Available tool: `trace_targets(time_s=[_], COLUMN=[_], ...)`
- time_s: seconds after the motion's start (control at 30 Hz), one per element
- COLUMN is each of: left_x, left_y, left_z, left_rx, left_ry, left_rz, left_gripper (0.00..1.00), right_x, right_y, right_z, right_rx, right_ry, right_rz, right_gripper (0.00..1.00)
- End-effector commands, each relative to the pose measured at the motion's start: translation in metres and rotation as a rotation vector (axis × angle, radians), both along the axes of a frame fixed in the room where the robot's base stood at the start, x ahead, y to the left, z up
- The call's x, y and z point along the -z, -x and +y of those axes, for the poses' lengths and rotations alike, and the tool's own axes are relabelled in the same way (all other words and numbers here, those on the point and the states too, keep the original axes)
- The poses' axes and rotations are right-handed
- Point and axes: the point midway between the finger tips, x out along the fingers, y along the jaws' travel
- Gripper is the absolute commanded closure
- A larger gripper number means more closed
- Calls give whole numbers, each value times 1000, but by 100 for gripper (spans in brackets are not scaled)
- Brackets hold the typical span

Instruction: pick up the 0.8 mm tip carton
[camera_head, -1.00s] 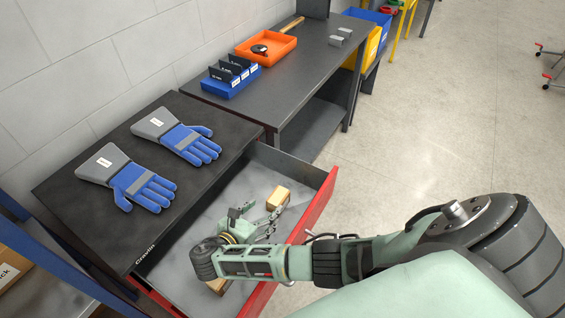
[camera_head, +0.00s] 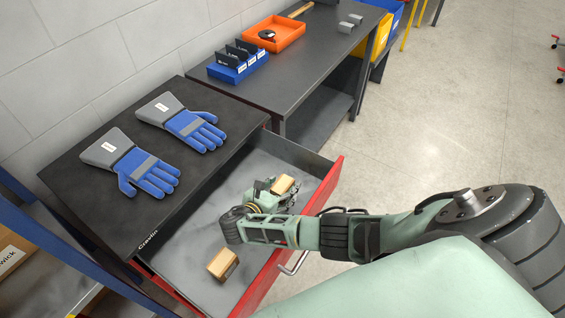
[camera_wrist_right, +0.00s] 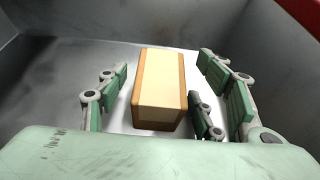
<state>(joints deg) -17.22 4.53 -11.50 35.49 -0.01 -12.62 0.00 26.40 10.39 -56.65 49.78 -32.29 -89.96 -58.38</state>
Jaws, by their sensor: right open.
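Two small tan cartons lie in the open drawer (camera_head: 205,285). The far carton (camera_head: 283,184) is at my right gripper (camera_head: 273,190), which is low inside the drawer. In the right wrist view this carton (camera_wrist_right: 160,85) stands between the spread fingers of the open right gripper (camera_wrist_right: 163,92), with a gap at the left; at the right, a finger is very close and I cannot tell if it touches. The near carton (camera_head: 223,263) lies apart, below my right wrist in the picture. No size label is readable on either carton. My left gripper is not in view.
Two blue-grey gloves (camera_head: 140,170) lie on the dark cabinet top beside the drawer. The drawer's red front (camera_head: 325,196) passes under my right forearm. A farther bench holds a blue rack (camera_head: 238,68) and an orange tray (camera_head: 275,34).

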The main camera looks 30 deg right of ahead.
Motion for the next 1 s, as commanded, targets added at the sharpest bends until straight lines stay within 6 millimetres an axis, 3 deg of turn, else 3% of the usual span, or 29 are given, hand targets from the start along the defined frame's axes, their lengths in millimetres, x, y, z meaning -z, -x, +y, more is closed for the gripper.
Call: trace_targets(time_s=[0.07, 0.63, 1.0], left_x=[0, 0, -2], left_y=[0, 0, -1], left_z=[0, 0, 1], left_rx=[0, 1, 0], left_ry=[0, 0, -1], left_rz=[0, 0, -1], left_gripper=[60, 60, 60], right_x=[0, 0, -6], right_y=[0, 0, 0], right_z=[0, 1, 0], right_rx=[0, 0, 1], right_ry=[0, 0, 0], right_rz=[0, 0, -2], right_gripper=[41, 90, 90])
